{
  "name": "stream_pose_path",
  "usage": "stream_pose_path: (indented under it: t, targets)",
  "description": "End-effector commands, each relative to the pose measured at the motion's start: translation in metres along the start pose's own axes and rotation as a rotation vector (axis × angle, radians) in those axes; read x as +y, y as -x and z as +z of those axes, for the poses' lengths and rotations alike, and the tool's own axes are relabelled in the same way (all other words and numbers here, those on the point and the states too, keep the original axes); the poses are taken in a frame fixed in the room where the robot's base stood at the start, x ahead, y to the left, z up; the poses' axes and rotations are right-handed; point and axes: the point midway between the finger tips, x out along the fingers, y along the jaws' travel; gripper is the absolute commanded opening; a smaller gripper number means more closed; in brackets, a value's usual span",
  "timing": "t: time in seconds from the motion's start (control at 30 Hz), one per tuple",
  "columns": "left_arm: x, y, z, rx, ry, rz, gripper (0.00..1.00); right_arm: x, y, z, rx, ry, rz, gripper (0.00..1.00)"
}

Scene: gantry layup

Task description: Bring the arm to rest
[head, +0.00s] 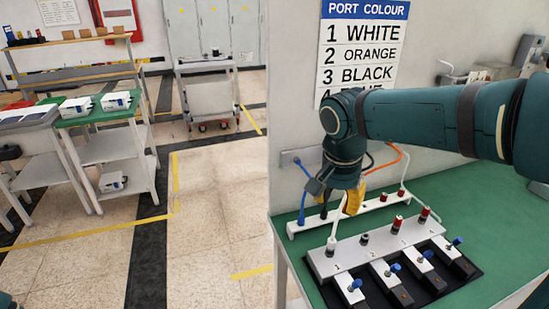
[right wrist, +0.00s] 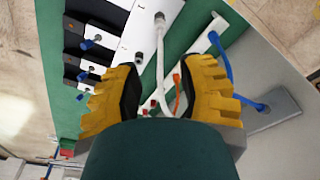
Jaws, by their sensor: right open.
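My right arm comes in from the right in the head view, over the green bench (head: 500,225). Its gripper (head: 350,202) points down above the bench, and its yellow fingers are partly hidden by the wrist. In the right wrist view the gripper (right wrist: 162,98) is open, its fingers wide apart. A white cable (right wrist: 160,60) and an orange cable (right wrist: 177,92) show between the fingers. I see no grip on either; whether a finger touches them I cannot tell. My left gripper is not in view.
A grey port block (head: 378,245) with blue-handled levers stands under the gripper. A white rack (head: 345,217) with blue, orange and white cables lies behind it. A port colour sign (head: 362,50) hangs on the wall. Open floor (head: 210,200) lies left of the bench.

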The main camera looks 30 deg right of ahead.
Motion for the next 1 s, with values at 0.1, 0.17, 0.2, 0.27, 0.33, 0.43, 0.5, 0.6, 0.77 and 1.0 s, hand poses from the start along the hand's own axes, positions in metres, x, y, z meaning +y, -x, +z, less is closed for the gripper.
stream_pose_path:
  t: [0.1, 0.17, 0.2, 0.27, 0.33, 0.43, 0.5, 0.6, 0.77, 1.0]
  targets:
    - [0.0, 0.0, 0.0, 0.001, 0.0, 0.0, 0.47, 0.0, 0.0, 0.0, 0.0, 0.0, 0.0, 0.39]
    - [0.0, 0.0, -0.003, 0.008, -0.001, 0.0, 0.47, 0.0, 0.0, 0.0, 0.0, 0.0, 0.0, 0.39]
    - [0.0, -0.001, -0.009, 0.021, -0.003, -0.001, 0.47, -0.001, -0.002, 0.0, -0.002, 0.003, 0.0, 0.39]
    - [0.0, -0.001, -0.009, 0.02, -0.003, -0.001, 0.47, -0.011, -0.015, 0.004, -0.019, 0.042, -0.01, 0.39]
    - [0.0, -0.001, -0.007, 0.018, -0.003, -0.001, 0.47, -0.026, -0.035, 0.012, -0.045, 0.104, -0.034, 0.39]
    - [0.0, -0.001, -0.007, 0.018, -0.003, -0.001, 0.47, -0.053, -0.075, 0.029, -0.093, 0.217, -0.083, 0.39]
    - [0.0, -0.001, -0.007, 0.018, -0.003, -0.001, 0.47, -0.071, -0.104, 0.044, -0.125, 0.296, -0.125, 0.39]
    - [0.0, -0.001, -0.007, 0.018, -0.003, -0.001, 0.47, -0.092, -0.144, 0.069, -0.165, 0.394, -0.185, 0.39]
    - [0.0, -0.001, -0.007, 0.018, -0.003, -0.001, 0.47, -0.113, -0.202, 0.111, -0.213, 0.521, -0.275, 0.39]
    - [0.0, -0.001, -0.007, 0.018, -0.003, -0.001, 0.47, -0.12, -0.278, 0.176, -0.237, 0.667, -0.382, 0.39]
